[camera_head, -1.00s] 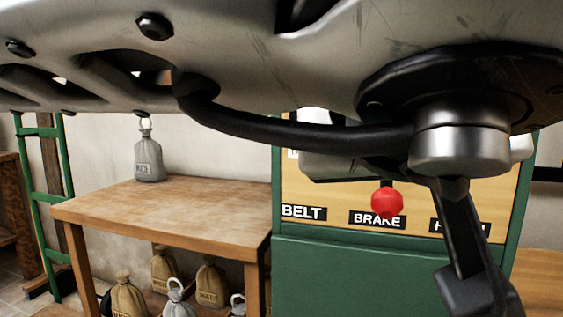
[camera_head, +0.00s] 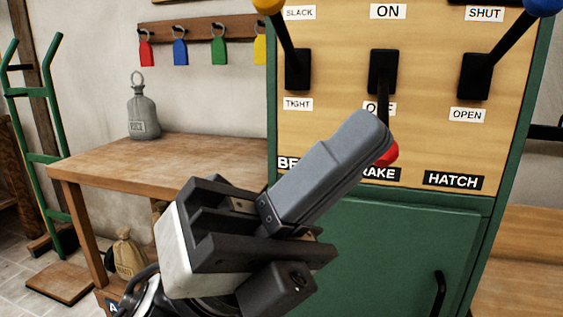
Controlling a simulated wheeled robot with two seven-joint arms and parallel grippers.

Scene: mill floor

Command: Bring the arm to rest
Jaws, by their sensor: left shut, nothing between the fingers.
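My left gripper (camera_head: 372,130) shows in the head view in front of the lever panel (camera_head: 335,120). Its fingers are shut together with nothing between them, pointing up and to the right. The fingertips overlap the red knob (camera_head: 389,154) of the brake lever in the picture and hide part of it; I cannot tell whether they touch. The brake lever hangs down, its knob below the OFF label. The belt lever (camera_head: 286,40) and the hatch lever (camera_head: 505,40) point up. My right gripper is not in view.
Colored tags hang on a wall rack (camera_head: 200,32). A green hand truck (camera_head: 45,130) leans far left. A green cabinet door with a black handle (camera_head: 438,295) is below the panel.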

